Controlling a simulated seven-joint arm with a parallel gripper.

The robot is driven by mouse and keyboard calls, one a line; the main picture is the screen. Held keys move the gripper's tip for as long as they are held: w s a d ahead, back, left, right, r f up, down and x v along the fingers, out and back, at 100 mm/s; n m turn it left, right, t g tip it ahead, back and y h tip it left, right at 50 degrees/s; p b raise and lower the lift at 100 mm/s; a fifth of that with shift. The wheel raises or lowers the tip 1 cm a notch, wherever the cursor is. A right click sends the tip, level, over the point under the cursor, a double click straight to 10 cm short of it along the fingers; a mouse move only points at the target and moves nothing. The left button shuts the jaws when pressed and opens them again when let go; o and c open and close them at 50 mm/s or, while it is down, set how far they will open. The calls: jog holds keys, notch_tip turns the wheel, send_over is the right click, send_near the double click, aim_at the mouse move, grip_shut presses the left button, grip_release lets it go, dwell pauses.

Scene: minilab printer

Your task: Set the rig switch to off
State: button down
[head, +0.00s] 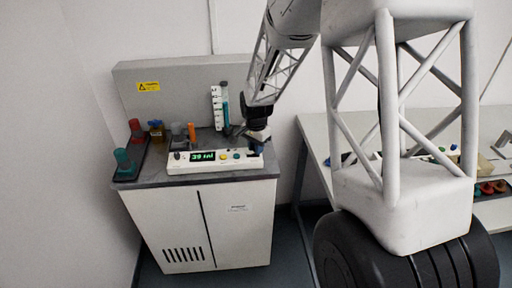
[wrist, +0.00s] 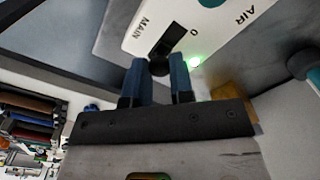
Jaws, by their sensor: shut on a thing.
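The white rig panel (head: 215,164) lies along the front of the grey cabinet top, and its right end is under my gripper (head: 257,146). In the wrist view the panel (wrist: 215,20) shows the labels MAIN, 0 and AIR and a dark slot. The rig switch (wrist: 158,67), a round black knob, sits at the slot's end away from the 0. My gripper's blue fingers (wrist: 160,78) are on both sides of the knob, shut on it. A green light (wrist: 195,62) glows beside the knob. In the head view the gripper hides the switch.
The panel has a green display (head: 202,156) and several buttons. Behind it stand an orange tube (head: 192,132) and a white rack (head: 218,108). A dark tray (head: 130,158) with red and teal-capped bottles is at the left. A white table (head: 310,130) stands right.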

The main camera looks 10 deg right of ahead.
jog(key=shift+a, duration=1.3)
jog(key=c, duration=1)
grip_release()
jog(key=shift+r, duration=3.95)
